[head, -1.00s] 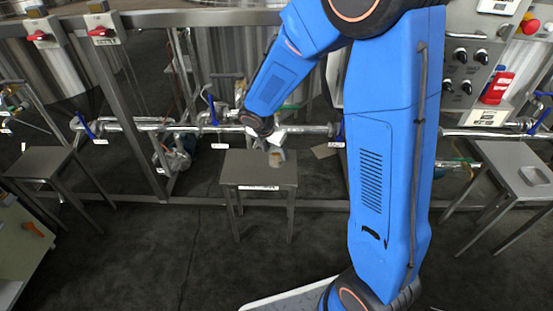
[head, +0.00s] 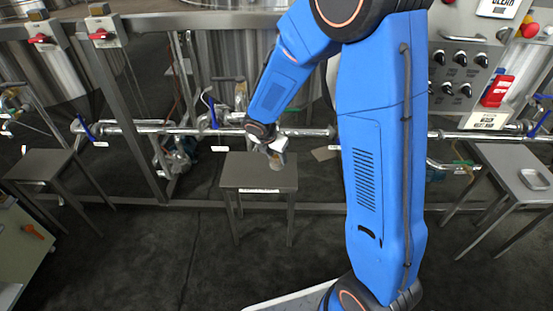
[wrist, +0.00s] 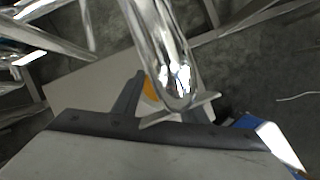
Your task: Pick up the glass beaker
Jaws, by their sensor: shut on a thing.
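The glass beaker (head: 275,163) is small and hard to make out in the head view, at the top of the small grey stool in the middle. My gripper (head: 277,152) is tilted down over the stool and shut on the beaker. In the wrist view my gripper (wrist: 172,92) has its fingers apart around something, with a small orange patch between them. The beaker's clear outline is hard to tell there from the shiny metal behind. I cannot tell whether the beaker touches the stool top.
The grey stool (head: 243,173) stands before a horizontal metal pipe (head: 300,132) with blue-handled valves. Another stool (head: 38,164) stands at left, and a table (head: 505,160) with a metal lid at right. The dark floor (head: 130,260) in front is clear.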

